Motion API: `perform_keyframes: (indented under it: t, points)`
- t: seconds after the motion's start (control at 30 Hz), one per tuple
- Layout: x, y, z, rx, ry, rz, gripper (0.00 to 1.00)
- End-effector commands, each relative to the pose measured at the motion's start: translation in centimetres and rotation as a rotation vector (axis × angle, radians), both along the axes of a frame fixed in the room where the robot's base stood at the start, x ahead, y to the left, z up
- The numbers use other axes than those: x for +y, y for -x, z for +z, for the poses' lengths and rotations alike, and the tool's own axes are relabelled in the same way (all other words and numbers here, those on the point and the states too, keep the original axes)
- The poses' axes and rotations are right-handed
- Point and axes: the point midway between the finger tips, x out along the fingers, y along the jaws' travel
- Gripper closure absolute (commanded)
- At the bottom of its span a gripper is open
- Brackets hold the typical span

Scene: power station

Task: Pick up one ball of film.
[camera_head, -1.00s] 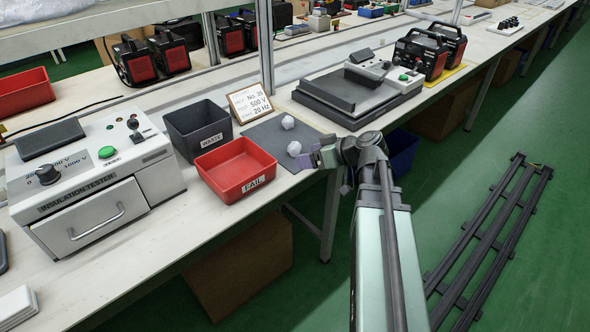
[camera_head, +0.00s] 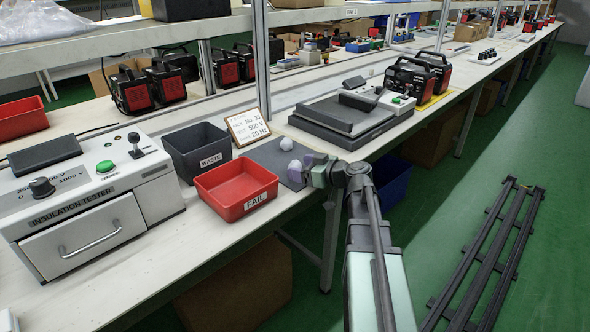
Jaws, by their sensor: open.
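Two crumpled whitish balls of film lie on a dark grey mat (camera_head: 268,151) on the bench. The far ball of film (camera_head: 286,144) stands clear. The near ball of film (camera_head: 295,168) is close beside my gripper (camera_head: 312,172), partly behind its fingers as seen from here. My gripper is open, low over the mat's right edge. I cannot tell whether the near ball is between the fingers or just beyond them.
A red FAIL bin (camera_head: 236,187) and a dark WASTE bin (camera_head: 197,150) stand left of the mat. A sign card (camera_head: 247,127) stands behind it. An insulation tester (camera_head: 88,195) is further left, and a black flat-topped device (camera_head: 345,122) is to the right.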

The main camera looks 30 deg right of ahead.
Motion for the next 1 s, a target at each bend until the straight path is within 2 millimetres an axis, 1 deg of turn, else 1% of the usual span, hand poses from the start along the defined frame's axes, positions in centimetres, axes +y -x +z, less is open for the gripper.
perform_keyframes:
  t: [0.03, 0.1, 0.17, 0.33, 0.37, 0.5, 0.67, 0.7, 1.0]
  points:
    - [0.4, -1.1, -0.3, 0.000, 0.000, 0.004, 0.23]
    - [1.0, -2.1, -0.6, 0.000, 0.000, 0.003, 0.23]
    - [1.3, -2.4, -0.6, 0.000, 0.000, 0.002, 0.23]
    - [1.3, -2.4, -0.5, 0.000, 0.000, 0.001, 0.23]
    - [1.3, -2.4, -0.5, 0.000, 0.000, 0.001, 0.26]
    - [1.3, -2.4, -0.5, 0.000, 0.000, 0.001, 0.47]
    - [1.3, -2.3, -0.5, 0.000, 0.000, 0.001, 0.72]
    - [1.3, -2.3, -0.5, 0.000, 0.000, 0.001, 0.73]
    - [1.3, -2.3, -0.4, 0.000, 0.000, 0.001, 0.73]
